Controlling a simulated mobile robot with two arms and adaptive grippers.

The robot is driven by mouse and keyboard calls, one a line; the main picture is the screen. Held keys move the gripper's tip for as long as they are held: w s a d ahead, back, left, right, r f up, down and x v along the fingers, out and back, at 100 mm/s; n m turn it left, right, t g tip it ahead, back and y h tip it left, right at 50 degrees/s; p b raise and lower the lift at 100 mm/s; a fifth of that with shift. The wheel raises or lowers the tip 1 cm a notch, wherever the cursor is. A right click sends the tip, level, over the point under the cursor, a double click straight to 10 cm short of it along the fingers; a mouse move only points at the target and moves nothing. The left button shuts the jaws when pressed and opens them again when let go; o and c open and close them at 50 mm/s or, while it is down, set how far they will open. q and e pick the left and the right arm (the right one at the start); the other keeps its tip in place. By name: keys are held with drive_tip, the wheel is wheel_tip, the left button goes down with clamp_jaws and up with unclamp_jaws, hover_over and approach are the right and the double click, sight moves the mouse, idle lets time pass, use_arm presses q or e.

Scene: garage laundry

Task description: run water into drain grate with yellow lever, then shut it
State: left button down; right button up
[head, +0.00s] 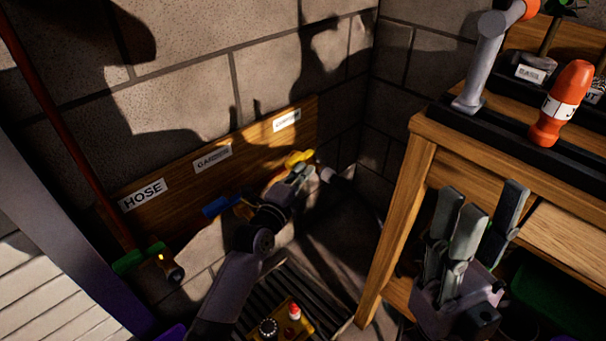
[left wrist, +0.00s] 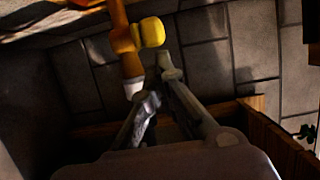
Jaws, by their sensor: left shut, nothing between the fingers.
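The yellow lever (head: 298,157) sits on the rightmost tap of a wooden board on the wall. In the left wrist view its yellow end (left wrist: 152,32) is on a brass tap body (left wrist: 122,40) with a pale spout end (left wrist: 132,88). My left gripper (head: 304,174) is shut and empty, just below the lever; its fingertips (left wrist: 161,68) appear close to the yellow end, and I cannot tell whether they touch. The drain grate (head: 262,290) is on the floor, partly hidden by my left arm. No running water is visible. My right gripper (head: 480,205) is open and empty beside the bench.
A green-lever tap (head: 130,262) is under the HOSE label and a blue lever (head: 221,206) under GARDEN. A yellow tray (head: 284,325) with small items is low in front. The wooden bench (head: 420,150) stands right, with an orange bottle (head: 562,100) on top.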

use_arm(q)
drive_tip(key=shift+a, duration=0.1)
drive_tip(key=shift+w+a+r, duration=0.1)
drive_tip(key=shift+w+a, duration=0.35)
drive_tip(key=shift+a, duration=0.45)
